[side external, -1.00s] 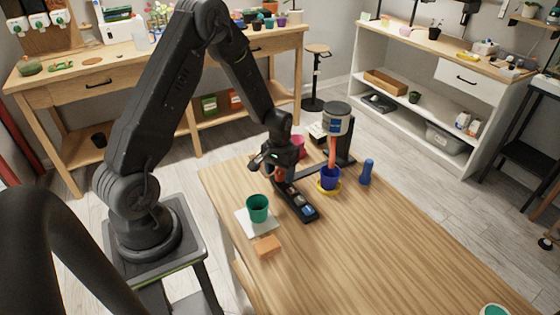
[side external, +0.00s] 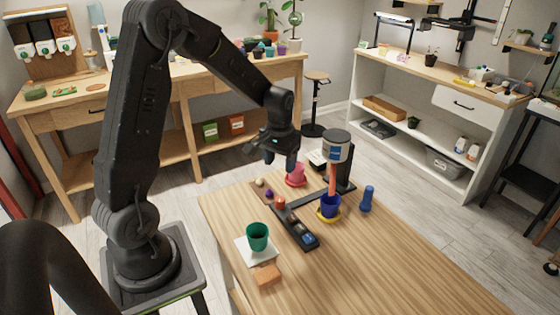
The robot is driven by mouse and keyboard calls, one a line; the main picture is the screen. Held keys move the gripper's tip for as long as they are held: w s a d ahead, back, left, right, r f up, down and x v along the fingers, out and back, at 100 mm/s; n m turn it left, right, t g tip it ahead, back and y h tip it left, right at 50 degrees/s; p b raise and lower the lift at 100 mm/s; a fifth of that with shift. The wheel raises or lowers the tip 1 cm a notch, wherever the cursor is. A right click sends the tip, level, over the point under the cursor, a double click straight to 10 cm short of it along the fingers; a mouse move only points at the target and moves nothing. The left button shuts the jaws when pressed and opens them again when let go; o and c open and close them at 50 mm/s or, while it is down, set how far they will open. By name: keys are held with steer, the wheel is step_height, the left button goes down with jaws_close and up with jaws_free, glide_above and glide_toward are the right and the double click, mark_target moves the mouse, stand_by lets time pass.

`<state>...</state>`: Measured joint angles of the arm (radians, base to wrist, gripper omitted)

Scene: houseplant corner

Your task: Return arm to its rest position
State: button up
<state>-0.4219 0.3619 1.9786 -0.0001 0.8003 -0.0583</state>
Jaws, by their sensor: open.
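My gripper (side external: 279,162) is open and empty, raised above the back left part of the wooden table (side external: 380,265). It hangs over the area of a small board with little round items (side external: 265,190) and a pink pot (side external: 296,175), touching neither as far as I can see. My arm is bent high, with the forearm sloping down to the right toward the table.
A black tray (side external: 296,226) with small items lies below the gripper. A green pot (side external: 257,236) stands on a white square, with an orange block (side external: 266,275) close by. A dispenser (side external: 338,146) stands behind a blue pot (side external: 329,207) on a yellow saucer. A blue bottle (side external: 366,198) stands right. The table's front right is clear.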

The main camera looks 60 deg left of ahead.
steer(key=s+d+r+m+t, duration=0.3)
steer(key=s+d+r, duration=0.4)
steer(key=d+r, duration=0.4)
steer(key=s+d+r+m+t, duration=0.2)
steer(key=s+d+r, duration=0.2)
steer(key=s, duration=0.6)
steer(key=shift+d+r+t, duration=0.3)
steer(key=shift+d+r, duration=0.05)
steer(key=shift+d, duration=0.35)
